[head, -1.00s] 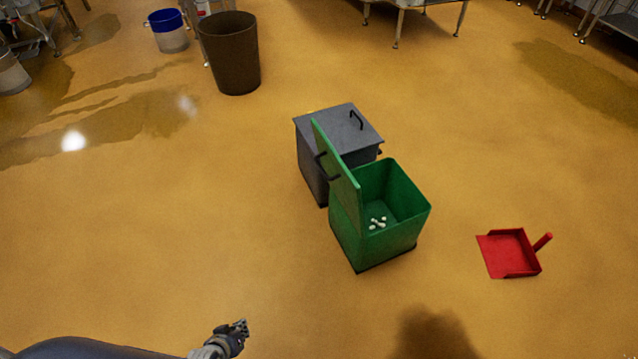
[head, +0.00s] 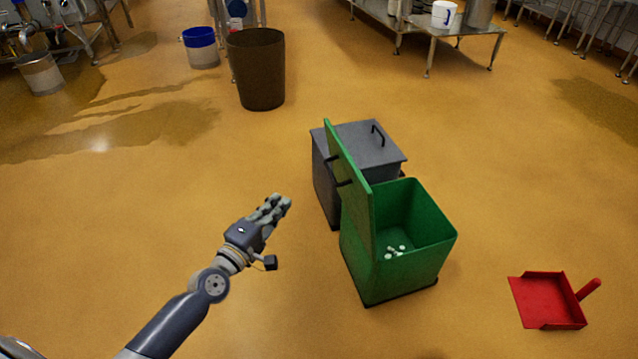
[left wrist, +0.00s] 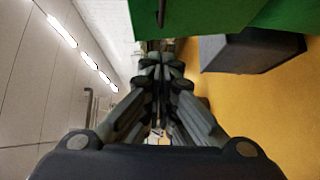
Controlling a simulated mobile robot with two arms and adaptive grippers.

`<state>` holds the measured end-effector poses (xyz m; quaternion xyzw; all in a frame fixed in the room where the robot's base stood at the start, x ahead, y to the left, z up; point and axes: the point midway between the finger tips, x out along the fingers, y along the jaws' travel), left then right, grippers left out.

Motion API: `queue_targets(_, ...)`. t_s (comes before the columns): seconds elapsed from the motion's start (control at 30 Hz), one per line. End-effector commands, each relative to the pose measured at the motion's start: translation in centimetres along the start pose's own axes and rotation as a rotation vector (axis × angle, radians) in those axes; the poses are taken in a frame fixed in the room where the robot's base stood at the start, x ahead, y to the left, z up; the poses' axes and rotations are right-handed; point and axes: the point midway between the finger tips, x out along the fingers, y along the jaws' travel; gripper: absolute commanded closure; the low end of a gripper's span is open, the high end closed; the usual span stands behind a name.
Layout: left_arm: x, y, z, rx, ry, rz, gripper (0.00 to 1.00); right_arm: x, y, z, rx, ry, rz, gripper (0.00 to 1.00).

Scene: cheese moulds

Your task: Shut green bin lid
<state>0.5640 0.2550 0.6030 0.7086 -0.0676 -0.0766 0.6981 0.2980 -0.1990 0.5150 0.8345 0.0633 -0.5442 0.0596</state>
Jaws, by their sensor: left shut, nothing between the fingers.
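The green bin (head: 405,265) stands open on the floor, with several small white pieces (head: 396,251) inside. Its green lid (head: 352,190) stands upright along the bin's left side, with a dark handle (head: 344,183) on its outer face. My left gripper (head: 284,200) is shut and empty, to the left of the lid and apart from it. In the left wrist view the shut fingers (left wrist: 160,65) point toward the green lid (left wrist: 230,15), which fills the top. My right gripper is not in view.
A grey bin (head: 355,148) with its lid down stands right behind the green bin. A red dustpan (head: 546,302) lies on the floor at the right. A brown bin (head: 257,70) and a blue-and-white bucket (head: 200,48) stand farther back.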

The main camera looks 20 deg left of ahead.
Motion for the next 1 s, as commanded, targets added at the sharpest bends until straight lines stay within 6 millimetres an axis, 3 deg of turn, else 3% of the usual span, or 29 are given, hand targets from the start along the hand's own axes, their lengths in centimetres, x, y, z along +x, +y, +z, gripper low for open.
queue_targets(0.17, 2.0, 0.2, 0.0, -0.003, 0.001, 0.003, 1.0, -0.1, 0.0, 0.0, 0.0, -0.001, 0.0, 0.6)
queue_targets(0.33, 5.2, 0.2, 0.0, -0.002, 0.0, 0.003, 1.0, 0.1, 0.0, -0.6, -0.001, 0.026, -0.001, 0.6)
queue_targets(0.6, 10.2, 0.1, 0.0, 0.0, 0.0, 0.002, 1.0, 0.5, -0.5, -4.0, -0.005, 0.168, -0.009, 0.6)
queue_targets(0.73, 11.5, 0.1, 1.8, -0.003, -0.001, -0.001, 1.0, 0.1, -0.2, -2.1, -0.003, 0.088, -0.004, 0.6)
queue_targets(1.0, 12.6, 0.0, 2.9, 0.002, -0.001, -0.002, 1.0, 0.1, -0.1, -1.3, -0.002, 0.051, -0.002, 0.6)
